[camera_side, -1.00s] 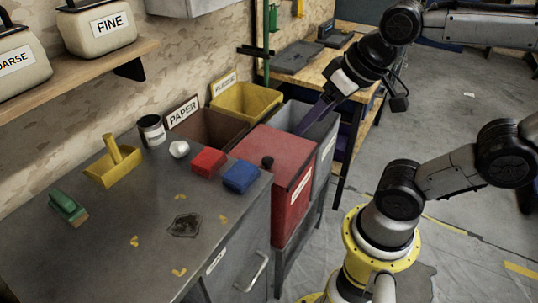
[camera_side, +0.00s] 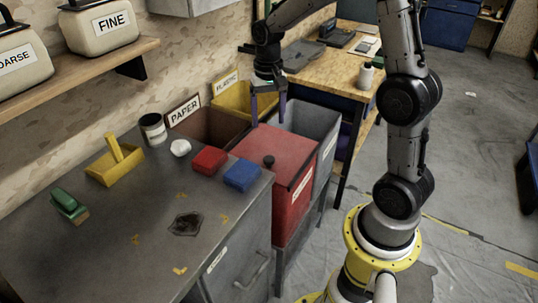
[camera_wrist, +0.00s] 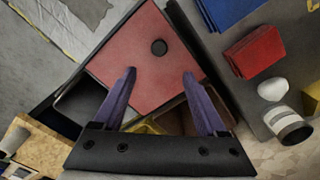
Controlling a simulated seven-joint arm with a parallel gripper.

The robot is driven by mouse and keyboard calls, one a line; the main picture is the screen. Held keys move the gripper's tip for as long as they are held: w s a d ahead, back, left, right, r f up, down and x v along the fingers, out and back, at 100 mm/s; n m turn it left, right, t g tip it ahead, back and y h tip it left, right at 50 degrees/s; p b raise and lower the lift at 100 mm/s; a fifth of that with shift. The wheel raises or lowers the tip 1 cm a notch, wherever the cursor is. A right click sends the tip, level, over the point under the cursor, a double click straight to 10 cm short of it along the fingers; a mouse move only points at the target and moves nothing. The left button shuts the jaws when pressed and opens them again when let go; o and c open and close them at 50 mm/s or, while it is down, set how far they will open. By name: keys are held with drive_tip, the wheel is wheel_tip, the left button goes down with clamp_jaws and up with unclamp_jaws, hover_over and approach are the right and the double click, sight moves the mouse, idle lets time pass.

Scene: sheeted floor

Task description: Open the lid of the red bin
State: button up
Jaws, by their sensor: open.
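The red bin (camera_side: 290,208) stands beside the grey cabinet, its flat red lid (camera_side: 278,150) closed on top. A round black knob (camera_side: 268,161) sits on the lid near its left edge. In the wrist view the lid (camera_wrist: 140,75) fills the upper middle, with the knob (camera_wrist: 159,47) beyond my fingertips. My gripper (camera_side: 268,119) is above the far edge of the lid, fingers pointing down, apart from the knob. In the wrist view my gripper (camera_wrist: 159,78) has its two purple fingers spread wide with nothing between them.
An open brown paper bin (camera_side: 200,128), a yellow bin (camera_side: 238,100) and a grey bin (camera_side: 312,122) adjoin the red bin. A red block (camera_side: 209,160), a blue block (camera_side: 242,175), a white lump (camera_side: 180,148) and a can (camera_side: 153,130) stand on the cabinet top (camera_side: 130,230).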

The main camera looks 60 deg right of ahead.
sight(269, 158)
wheel_tip(269, 158, down, 14)
drive_tip(key=shift+r, duration=0.1)
idle(0.5)
clamp_jaws()
idle(1.3)
